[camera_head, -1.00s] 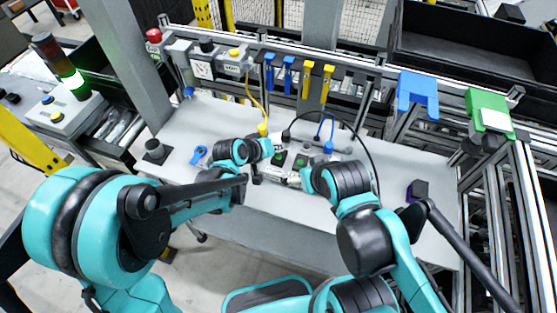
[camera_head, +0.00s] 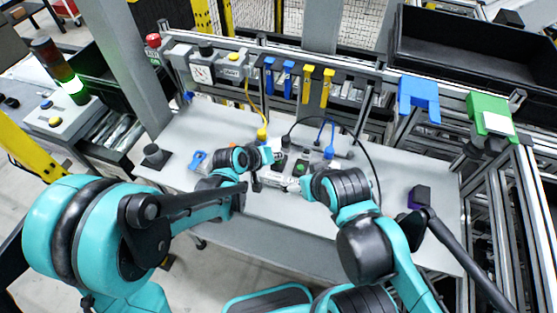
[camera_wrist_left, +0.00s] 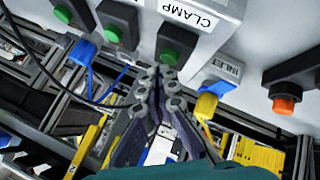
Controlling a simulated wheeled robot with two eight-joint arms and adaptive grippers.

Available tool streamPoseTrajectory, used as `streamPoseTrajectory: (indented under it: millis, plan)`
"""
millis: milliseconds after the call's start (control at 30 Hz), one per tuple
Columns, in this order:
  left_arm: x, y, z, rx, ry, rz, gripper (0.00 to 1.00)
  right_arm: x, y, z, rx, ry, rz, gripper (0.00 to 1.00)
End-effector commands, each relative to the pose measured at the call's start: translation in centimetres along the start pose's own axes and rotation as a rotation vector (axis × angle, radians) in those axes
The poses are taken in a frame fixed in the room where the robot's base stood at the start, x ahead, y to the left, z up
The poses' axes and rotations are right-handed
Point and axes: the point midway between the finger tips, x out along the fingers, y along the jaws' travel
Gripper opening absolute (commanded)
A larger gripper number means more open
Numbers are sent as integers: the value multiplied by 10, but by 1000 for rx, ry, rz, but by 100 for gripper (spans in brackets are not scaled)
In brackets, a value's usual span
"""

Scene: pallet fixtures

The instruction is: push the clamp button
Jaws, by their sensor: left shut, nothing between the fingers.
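The fixture box with the "CLAMP" label (camera_wrist_left: 188,14) fills the top of the left wrist view. The clamp button (camera_wrist_left: 172,55), green on a black base, sits beside that label. My left gripper (camera_wrist_left: 165,78) is shut and empty, its fingertips close to this button. I cannot tell whether they touch it. In the head view my left gripper (camera_head: 266,157) is beside the small fixture box (camera_head: 279,177) on the table, its fingertips partly hidden. My right gripper (camera_head: 293,186) is at the box's right front, too small and covered to read.
More green buttons (camera_wrist_left: 115,32) and an orange button (camera_wrist_left: 284,103) are near the clamp button. A black cable (camera_head: 355,135) arches over the table (camera_head: 400,165). A blue part (camera_head: 198,160) lies left of my left wrist. A dark block (camera_head: 419,194) stands right.

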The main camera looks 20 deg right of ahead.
Motion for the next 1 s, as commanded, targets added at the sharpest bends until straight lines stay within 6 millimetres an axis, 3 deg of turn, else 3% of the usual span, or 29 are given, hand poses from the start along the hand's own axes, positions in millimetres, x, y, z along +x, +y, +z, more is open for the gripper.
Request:
streamPoseTrajectory:
  millis: [1000]
  plan:
    - [6,-4,5,0,0,0,0,8,0,6,0,0,0,86]
